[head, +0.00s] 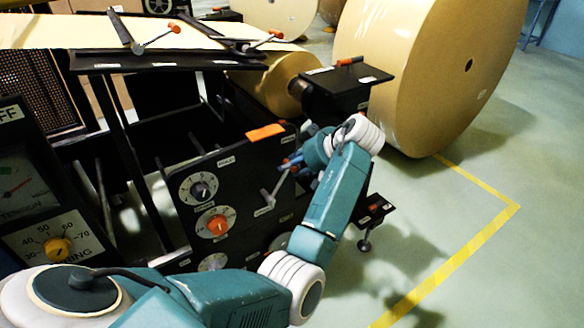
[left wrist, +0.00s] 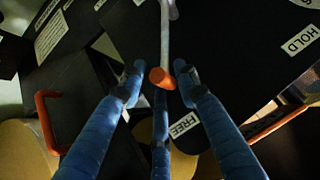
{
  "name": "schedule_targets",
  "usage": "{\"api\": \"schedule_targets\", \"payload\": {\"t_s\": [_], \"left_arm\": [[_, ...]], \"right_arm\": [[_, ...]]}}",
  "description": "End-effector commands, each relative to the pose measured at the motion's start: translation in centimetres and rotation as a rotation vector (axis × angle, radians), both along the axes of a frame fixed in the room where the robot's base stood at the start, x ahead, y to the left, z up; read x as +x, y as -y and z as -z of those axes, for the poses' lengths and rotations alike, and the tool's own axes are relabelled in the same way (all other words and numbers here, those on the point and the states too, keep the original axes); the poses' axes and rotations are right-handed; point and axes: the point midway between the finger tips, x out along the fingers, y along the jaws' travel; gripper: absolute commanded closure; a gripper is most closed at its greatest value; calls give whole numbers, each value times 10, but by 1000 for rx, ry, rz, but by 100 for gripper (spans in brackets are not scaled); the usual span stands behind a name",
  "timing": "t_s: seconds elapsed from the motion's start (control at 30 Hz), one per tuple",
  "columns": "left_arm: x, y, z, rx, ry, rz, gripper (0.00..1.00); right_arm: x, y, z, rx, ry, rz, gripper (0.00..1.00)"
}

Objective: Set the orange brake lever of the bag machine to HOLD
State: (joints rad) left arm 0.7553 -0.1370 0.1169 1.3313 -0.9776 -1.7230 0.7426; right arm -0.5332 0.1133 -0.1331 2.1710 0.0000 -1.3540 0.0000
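The brake lever shows in the left wrist view as a grey rod with an orange tip (left wrist: 162,78). The tip points toward the FREE label (left wrist: 183,125). The HOLD label (left wrist: 299,40) lies to the right, away from the tip. In the head view the lever's grey rod (head: 279,184) stands out from the black machine panel, its outer end by my fingers. My left gripper (head: 294,160) is at the panel; in the left wrist view its blue fingers (left wrist: 158,80) are spread, with the lever tip between them and gaps at both sides. My right gripper is not in view.
The panel has a black dial (head: 202,190) and an orange dial (head: 217,225). An orange block (head: 265,132) is on its top edge. A large kraft roll (head: 430,70) stands behind at right. Clear floor with yellow tape (head: 470,243) lies right of the machine.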

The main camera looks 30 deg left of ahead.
Motion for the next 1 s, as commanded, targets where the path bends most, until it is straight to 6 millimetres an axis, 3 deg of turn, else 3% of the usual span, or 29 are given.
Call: {"api": "schedule_targets", "payload": {"t_s": [0.37,0.4,0.57,1.0], "left_arm": [[1,-7,6,0,0,0,69],[1,-7,6,0,0,0,71],[1,-6,6,0,0,0,100],[5,-14,3,-14,32,-2,100]], "right_arm": [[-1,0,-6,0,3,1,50],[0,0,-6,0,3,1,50],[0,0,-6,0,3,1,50],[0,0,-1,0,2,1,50]]}}
